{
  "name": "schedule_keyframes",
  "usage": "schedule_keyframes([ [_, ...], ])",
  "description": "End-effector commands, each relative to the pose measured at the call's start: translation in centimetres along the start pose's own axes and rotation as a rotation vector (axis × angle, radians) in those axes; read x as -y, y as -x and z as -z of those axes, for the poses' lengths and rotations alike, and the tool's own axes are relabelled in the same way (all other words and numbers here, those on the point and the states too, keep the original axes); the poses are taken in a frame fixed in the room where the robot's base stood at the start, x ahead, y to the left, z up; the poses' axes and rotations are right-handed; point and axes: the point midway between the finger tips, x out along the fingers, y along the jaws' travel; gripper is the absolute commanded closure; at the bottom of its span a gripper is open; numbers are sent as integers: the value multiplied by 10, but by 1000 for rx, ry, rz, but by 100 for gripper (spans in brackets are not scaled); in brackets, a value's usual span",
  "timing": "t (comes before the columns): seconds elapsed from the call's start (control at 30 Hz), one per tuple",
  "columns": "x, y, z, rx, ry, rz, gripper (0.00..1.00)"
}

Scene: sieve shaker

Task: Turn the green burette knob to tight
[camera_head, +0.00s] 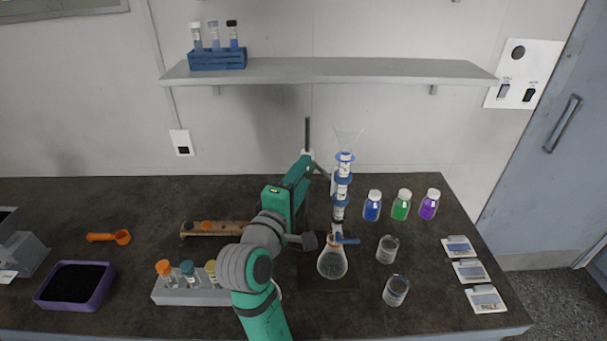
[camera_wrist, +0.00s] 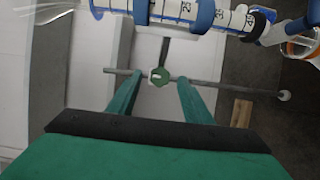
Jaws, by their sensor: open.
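The burette (camera_head: 342,185) stands upright with blue clamps or rings and a clear funnel on top. It also shows in the wrist view (camera_wrist: 178,10), lying across the top of the picture. A small green knob (camera_wrist: 160,76) sits on a grey rod in the wrist view. My gripper (camera_wrist: 160,84) is open, with one green finger on each side of the knob. Whether the fingers touch it is unclear. In the head view my gripper (camera_head: 307,163) is beside the burette's upper part, at the left; the knob cannot be made out there.
A conical flask (camera_head: 332,264) stands under the burette. Beakers (camera_head: 396,290) and bottles with blue, green and purple contents (camera_head: 401,205) are at the right. A vial rack (camera_head: 190,292) and a wooden rack (camera_head: 213,229) are at the left. A wall shelf (camera_head: 330,70) is above.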

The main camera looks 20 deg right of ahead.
Motion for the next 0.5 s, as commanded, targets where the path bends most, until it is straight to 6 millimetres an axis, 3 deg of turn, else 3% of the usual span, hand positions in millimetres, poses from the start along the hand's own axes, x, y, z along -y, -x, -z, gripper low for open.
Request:
schedule_keyframes([
  [0.43,0,-10,0,-1,-1,0,54],
  [0.5,0,-10,0,-1,-1,0,71],
])
